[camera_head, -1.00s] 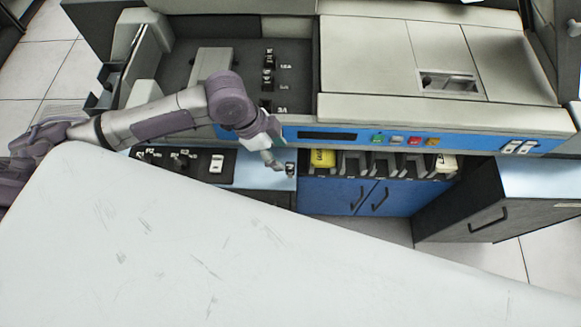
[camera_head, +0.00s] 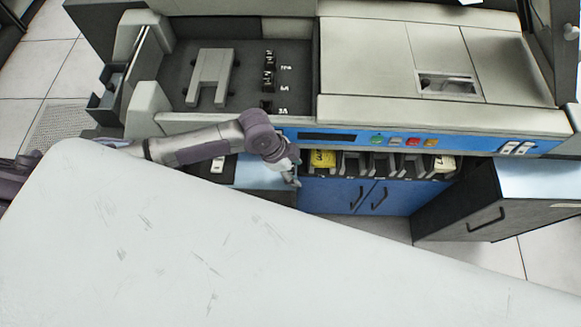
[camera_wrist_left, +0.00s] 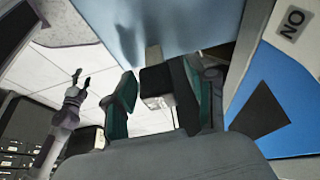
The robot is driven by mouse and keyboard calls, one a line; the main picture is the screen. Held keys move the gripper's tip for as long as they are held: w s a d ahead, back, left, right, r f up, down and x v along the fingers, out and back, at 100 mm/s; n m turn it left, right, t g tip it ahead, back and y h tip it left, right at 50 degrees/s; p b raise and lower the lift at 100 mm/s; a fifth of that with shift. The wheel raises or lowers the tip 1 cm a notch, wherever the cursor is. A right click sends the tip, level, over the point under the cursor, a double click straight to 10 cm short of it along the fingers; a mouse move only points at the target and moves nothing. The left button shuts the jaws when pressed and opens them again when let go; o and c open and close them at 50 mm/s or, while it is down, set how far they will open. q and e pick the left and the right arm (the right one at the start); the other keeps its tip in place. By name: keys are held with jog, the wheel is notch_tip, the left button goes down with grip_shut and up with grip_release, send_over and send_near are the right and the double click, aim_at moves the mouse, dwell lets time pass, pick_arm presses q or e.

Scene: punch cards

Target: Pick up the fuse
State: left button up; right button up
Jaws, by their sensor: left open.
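My left gripper (camera_head: 296,182) is low at the front of the machine, at the right end of the light blue ledge. In the left wrist view, its two teal-lined fingers (camera_wrist_left: 158,74) are apart. A small dark block with pale metal ends, which looks like the fuse (camera_wrist_left: 157,88), shows between them. I cannot tell whether either finger touches it. In the head view the gripper hides this fuse. My right gripper (camera_wrist_left: 79,86) shows small at the left of the left wrist view, its fingers apart and empty.
More fuses (camera_head: 268,80) sit in the machine's dark recess beside amp labels. A yellow card stack (camera_head: 323,159) stands in a slot close right of the left gripper. Blue cabinet doors (camera_head: 345,196) are below. A white surface (camera_head: 200,260) fills the foreground.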

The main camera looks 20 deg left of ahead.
pick_arm(q)
grip_shut()
